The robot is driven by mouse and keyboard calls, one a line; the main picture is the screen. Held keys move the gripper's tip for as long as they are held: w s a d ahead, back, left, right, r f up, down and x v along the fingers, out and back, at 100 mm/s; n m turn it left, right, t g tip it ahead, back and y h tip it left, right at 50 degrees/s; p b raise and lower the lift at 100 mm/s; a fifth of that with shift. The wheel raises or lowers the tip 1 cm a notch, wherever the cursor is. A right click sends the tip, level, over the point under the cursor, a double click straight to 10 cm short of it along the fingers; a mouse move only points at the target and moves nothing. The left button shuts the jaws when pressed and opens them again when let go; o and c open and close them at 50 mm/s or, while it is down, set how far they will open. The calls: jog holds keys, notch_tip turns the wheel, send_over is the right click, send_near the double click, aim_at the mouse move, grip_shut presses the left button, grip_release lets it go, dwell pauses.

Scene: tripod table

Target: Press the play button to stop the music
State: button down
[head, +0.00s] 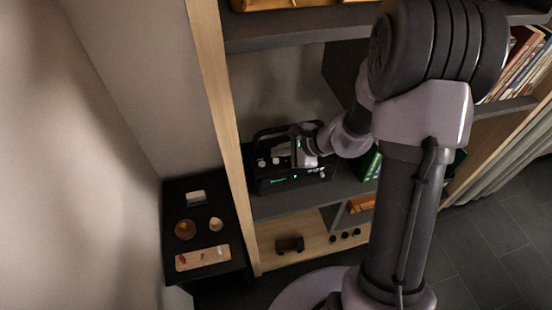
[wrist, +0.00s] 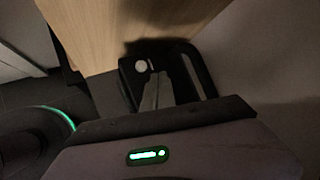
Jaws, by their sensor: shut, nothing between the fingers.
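The black music player (head: 262,182) stands on a middle shelf, with a carry handle on top and pale knobs and small green lights on its front. My gripper (head: 275,151) is in front of its upper part, fingers pointing left and shut with nothing between them. In the wrist view the shut grey fingers (wrist: 157,80) lie over the player's dark end (wrist: 128,75), beside a round pale knob (wrist: 140,66). I cannot tell whether the fingertips touch it. The play button cannot be made out; my gripper hides part of the front.
A wooden shelf upright (head: 222,110) stands just left of the player. Green books (head: 370,163) stand to its right. A small toy truck (head: 290,245) is on the shelf below. A black side table (head: 180,188) with small items stands at the left by the wall.

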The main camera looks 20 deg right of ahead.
aim_at(279, 164)
notch_tip(279, 164, up, 4)
jog(key=p, duration=0.2)
jog(key=shift+r+p, duration=0.2)
jog(key=shift+p, duration=0.15)
dwell(0.4)
